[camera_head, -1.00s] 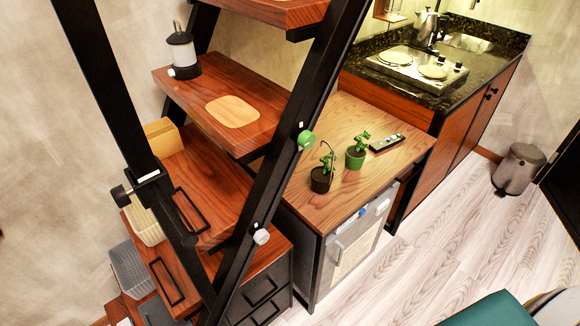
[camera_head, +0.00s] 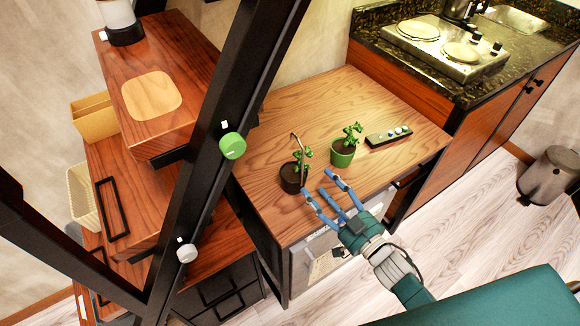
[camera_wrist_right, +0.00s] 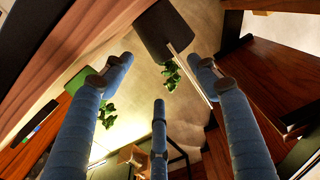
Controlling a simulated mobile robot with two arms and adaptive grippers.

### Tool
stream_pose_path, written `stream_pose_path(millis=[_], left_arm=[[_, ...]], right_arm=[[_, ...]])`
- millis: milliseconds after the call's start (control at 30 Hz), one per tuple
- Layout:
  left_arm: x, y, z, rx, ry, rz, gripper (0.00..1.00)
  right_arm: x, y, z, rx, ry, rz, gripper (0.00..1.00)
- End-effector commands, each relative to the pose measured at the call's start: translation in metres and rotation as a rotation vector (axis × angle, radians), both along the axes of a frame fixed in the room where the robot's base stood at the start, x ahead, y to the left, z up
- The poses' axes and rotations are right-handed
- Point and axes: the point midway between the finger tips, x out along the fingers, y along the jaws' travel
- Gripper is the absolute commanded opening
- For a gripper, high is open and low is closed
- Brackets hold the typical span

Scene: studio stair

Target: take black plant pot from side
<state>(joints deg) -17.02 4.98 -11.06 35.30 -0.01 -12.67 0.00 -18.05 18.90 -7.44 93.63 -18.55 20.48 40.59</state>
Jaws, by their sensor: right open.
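The black plant pot (camera_head: 291,179) holds a small green plant with a thin stick and stands upright on the wooden top of a low cabinet. My right gripper (camera_head: 317,184) is open and empty, its blue fingers just to the right of the pot at the near edge. In the right wrist view the black pot (camera_wrist_right: 163,30) appears upside down, beyond and between the spread fingers (camera_wrist_right: 162,75). Whether a fingertip touches it I cannot tell. My left gripper is not in view.
A green plant pot (camera_head: 342,155) stands to the right of the black one, with a remote (camera_head: 388,136) beyond it. A black ladder-shelf post with a green knob (camera_head: 232,146) rises to the left. The cabinet's back half is clear.

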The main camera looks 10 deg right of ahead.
Motion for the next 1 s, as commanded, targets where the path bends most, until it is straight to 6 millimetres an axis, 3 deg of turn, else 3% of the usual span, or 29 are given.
stream_pose_path(millis=[133, 367, 633, 967, 1000], left_arm=[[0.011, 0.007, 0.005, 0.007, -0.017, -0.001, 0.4], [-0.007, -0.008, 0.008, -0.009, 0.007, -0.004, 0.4], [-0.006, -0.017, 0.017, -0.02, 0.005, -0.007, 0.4], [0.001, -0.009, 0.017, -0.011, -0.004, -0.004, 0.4], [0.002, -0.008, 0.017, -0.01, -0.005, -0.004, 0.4]], right_arm=[[0.023, 0.008, 0.001, -0.001, 0.001, -0.001, 0.59], [0.039, 0.015, 0.002, 0.0, 0.002, -0.002, 0.59], [0.075, 0.03, 0.006, -0.001, 0.002, -0.002, 0.59], [0.081, 0.033, 0.004, -0.002, 0.004, -0.001, 0.59], [0.081, 0.033, 0.004, -0.002, 0.004, -0.001, 0.51]])
